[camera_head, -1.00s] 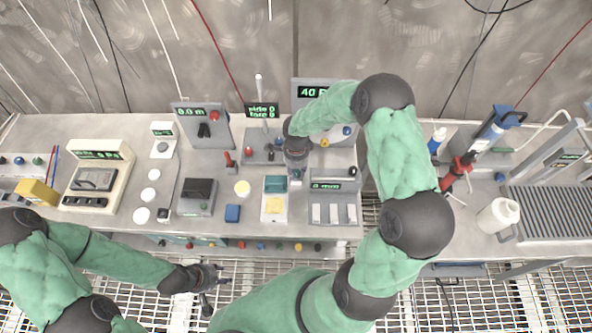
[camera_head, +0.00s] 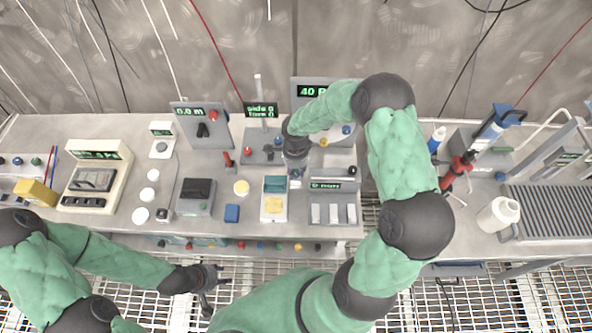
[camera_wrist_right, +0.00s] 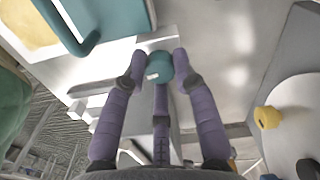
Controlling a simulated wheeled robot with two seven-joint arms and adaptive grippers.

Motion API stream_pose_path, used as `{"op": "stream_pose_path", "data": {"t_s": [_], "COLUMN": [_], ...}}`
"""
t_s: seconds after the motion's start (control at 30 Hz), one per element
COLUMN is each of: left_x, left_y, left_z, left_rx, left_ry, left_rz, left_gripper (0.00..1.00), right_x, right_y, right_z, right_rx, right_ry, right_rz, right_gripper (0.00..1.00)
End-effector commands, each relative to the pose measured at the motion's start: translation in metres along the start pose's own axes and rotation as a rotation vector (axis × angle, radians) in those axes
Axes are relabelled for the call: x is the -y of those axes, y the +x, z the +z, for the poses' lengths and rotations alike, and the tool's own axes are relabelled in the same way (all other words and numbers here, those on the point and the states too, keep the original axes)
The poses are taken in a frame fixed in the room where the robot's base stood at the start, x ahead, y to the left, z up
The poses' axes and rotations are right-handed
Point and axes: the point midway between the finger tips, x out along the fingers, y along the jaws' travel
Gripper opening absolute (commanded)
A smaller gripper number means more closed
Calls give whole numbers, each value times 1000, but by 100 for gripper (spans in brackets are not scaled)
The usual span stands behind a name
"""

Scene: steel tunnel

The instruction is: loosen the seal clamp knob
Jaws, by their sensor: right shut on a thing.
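The round teal knob (camera_wrist_right: 158,66) sits between the fingertips of my right gripper (camera_wrist_right: 156,74) in the right wrist view. It has a small white mark on its side. The purple fingers are closed around it and cover part of it. In the head view my right gripper (camera_head: 296,170) reaches down beside the small unit (camera_head: 264,215) with a teal lid (camera_head: 275,184) and a yellow pad (camera_head: 273,205). The knob is hidden there. My left gripper (camera_head: 216,284) is open and empty in front of the bench, over the grating.
A panel with several pale levers (camera_head: 334,214) stands just right of the unit. A dial panel with a yellow knob (camera_wrist_right: 267,117) is close on the right in the wrist view.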

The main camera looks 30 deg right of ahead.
Motion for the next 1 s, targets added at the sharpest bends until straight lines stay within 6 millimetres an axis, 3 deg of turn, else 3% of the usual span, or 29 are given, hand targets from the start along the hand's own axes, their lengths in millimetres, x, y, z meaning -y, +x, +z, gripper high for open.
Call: {"op": "stream_pose_path", "data": {"t_s": [0.5, 1.0], "left_x": [7, 10], "left_y": [20, 27], "left_z": [-1, -1], "left_rx": [0, 0], "left_ry": [0, 0], "left_rz": [0, 0], "left_gripper": [40, 40], "right_x": [0, -1], "right_y": [1, 0], "right_z": [3, 2], "right_rx": [3, 3], "right_ry": [-410, -885], "right_rz": [-4, -3], "right_gripper": [0, 0]}}
